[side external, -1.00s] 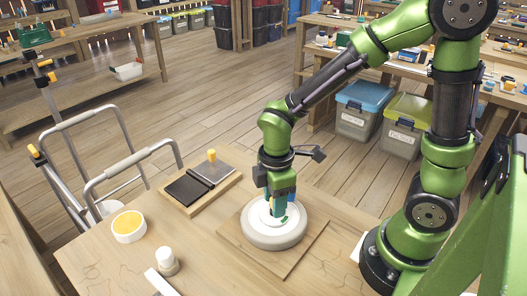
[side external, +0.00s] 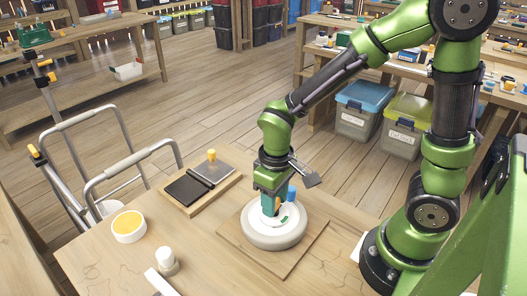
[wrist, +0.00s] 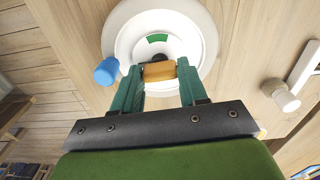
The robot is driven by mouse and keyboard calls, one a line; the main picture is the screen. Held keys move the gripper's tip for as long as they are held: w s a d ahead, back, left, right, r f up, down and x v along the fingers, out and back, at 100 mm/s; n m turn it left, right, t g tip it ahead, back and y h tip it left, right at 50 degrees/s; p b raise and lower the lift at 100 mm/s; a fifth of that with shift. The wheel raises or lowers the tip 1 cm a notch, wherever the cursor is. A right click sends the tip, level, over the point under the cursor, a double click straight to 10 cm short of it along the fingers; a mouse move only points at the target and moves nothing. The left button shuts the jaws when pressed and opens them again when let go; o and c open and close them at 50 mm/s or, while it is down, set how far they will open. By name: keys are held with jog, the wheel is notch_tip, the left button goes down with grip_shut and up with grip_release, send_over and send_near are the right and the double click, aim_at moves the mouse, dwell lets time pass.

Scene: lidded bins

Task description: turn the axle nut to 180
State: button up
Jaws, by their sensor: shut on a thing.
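The white round wheel (side external: 258,232) lies flat on a square wooden board on the table; it also fills the top of the wrist view (wrist: 205,40). A green mark (wrist: 157,38) is on its face, beyond the nut in the wrist view. An orange block (wrist: 160,71), which looks like the axle nut, sits between my fingertips, with a dark part just beyond it. My gripper (side external: 270,206) points down over the wheel, its green fingers (wrist: 160,74) shut on the orange block. A blue peg (wrist: 106,71) stands beside the left finger and shows in the side view (side external: 291,192).
A wooden tray (side external: 227,181) with dark panels and a yellow knob lies behind the wheel. A round dish with yellow contents (side external: 128,226) and a white knob piece (side external: 166,260) are on the left. Bare tabletop lies between them.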

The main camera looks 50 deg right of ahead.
jog(key=m, duration=0.4)
jog(key=shift+m, duration=0.3)
dwell(0.3)
jog(key=o, duration=1.1)
jog(key=shift+c, duration=0.2)
notch_tip(320, 180, up, 17)
